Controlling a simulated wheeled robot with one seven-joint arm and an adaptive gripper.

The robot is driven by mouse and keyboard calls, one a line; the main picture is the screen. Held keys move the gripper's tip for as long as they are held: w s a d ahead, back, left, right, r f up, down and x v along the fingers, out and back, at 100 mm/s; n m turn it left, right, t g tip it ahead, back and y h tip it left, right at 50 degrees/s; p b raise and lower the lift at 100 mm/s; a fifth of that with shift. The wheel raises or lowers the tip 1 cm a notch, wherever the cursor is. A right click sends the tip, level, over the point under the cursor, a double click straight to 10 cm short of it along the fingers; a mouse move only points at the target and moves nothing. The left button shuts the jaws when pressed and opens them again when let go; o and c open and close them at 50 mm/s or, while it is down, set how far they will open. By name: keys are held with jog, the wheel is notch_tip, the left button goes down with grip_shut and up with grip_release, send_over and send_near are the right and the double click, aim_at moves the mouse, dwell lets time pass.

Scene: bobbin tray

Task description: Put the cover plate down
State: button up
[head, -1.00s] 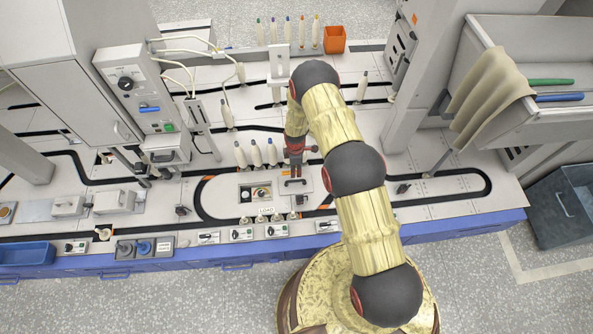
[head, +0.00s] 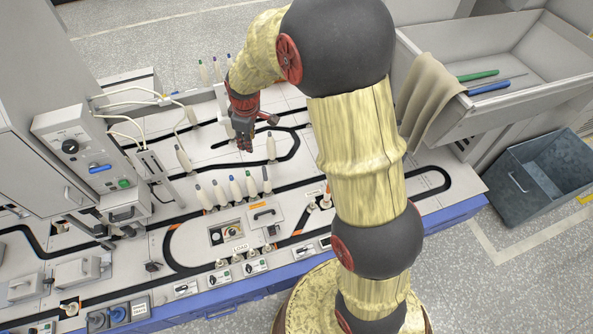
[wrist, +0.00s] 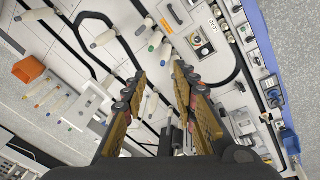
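The cover plate (head: 271,223) is a light grey plate with a dark bar handle. It lies flat on the worktop just right of a square recess (head: 228,232) with a dial and coloured parts, which is uncovered. The plate also shows at the top of the wrist view (wrist: 170,23), away from my fingers. My gripper (head: 245,146) is up and behind the plate, above the track area. In the wrist view my gripper (wrist: 162,74) has its two fingers apart, with nothing held between them.
Several white bobbins with coloured tips (head: 235,188) stand in a row behind the recess and plate. A lone bobbin (head: 271,147) stands right of my gripper. A grey cabinet (head: 30,100) is at left. A cloth (head: 428,95) hangs from a basin at right.

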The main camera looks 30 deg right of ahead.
jog(key=s+r+m+t, duration=0.2)
jog(key=s+r+m, duration=0.2)
jog(key=s+r, duration=1.15)
jog(key=s+r+m, duration=0.2)
jog(key=s, duration=0.5)
jog(key=s+r+m+t, duration=0.1)
jog(key=s+r+m, duration=0.1)
jog(key=s, duration=0.6)
jog(key=shift+s+a+r+m, duration=0.2)
jog(key=shift+a+r+m, duration=0.1)
jog(key=shift+r, duration=0.5)
jog(key=shift+o, duration=0.5)
